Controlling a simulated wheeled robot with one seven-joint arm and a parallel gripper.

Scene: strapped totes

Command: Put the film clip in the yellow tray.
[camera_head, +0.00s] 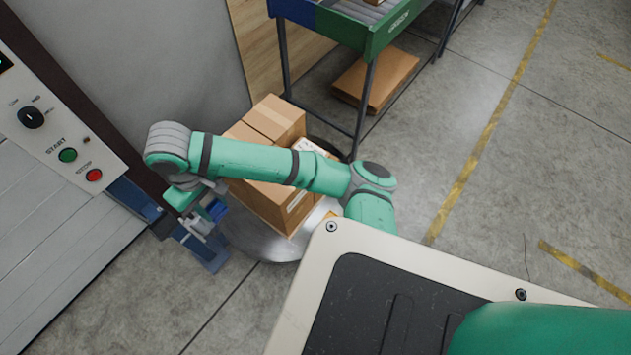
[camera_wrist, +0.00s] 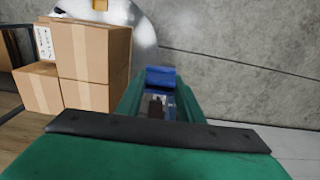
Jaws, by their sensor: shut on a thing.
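My gripper (camera_head: 203,222) is low beside the wrapping machine's blue bracket, left of the cartons. In the wrist view its green fingers (camera_wrist: 157,103) point away from the camera and are closed around a small dark piece (camera_wrist: 155,108), which looks like the film clip. Most of that piece is hidden by the fingers and the gripper body. A blue block (camera_wrist: 161,77) shows just beyond the fingertips; I cannot tell whether it touches the piece. No yellow tray is clearly seen. A small orange-yellow patch (camera_wrist: 100,5) shows on the round plate, and I cannot tell what it is.
Stacked cartons (camera_head: 270,125) stand on the round metal plate (camera_head: 262,243) under my arm. The control panel (camera_head: 60,125) and blue bracket (camera_head: 207,258) are close on the left. A green-and-blue conveyor (camera_head: 375,35) stands behind. The floor at right is clear.

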